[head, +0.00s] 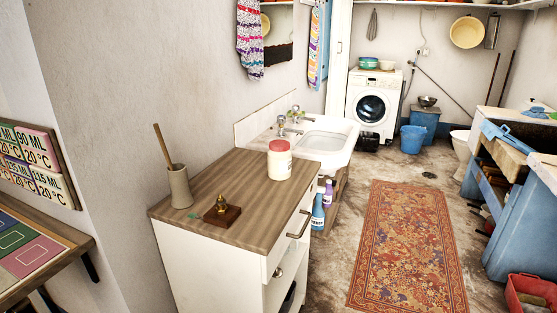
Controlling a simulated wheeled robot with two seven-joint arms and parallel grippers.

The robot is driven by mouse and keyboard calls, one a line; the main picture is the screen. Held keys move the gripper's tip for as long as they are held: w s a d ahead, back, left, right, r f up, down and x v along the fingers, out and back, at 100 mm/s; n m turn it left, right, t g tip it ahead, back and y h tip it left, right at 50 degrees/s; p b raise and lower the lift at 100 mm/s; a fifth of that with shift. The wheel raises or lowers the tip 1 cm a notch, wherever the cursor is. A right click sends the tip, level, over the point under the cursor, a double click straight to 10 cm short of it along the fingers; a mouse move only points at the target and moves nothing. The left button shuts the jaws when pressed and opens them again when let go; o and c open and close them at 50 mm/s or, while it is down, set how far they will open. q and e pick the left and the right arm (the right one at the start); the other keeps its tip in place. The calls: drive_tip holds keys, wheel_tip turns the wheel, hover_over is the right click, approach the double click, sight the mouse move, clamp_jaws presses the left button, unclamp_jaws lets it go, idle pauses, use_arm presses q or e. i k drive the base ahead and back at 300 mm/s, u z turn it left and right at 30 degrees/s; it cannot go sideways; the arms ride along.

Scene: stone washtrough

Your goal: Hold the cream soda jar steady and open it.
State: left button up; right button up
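A pale jar with a red lid (279,160) stands upright on the wooden top of a white cabinet (235,190). It is near the back right of that top, close to the sink. The lid sits on the jar. Any writing on its label is too small to read. Neither of my grippers shows in the head view, and nothing touches the jar.
A beige holder (180,188) with a wooden stick and a small brass piece on a brown block (221,211) share the cabinet top. A white sink (325,140) adjoins behind. A patterned rug (408,245) lies on the floor at right. A blue bench (510,190) stands beyond it.

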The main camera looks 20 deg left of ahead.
sight(280, 165)
drive_tip(key=z, duration=0.7)
drive_tip(key=i, duration=2.45)
drive_tip(key=u, duration=3.1)
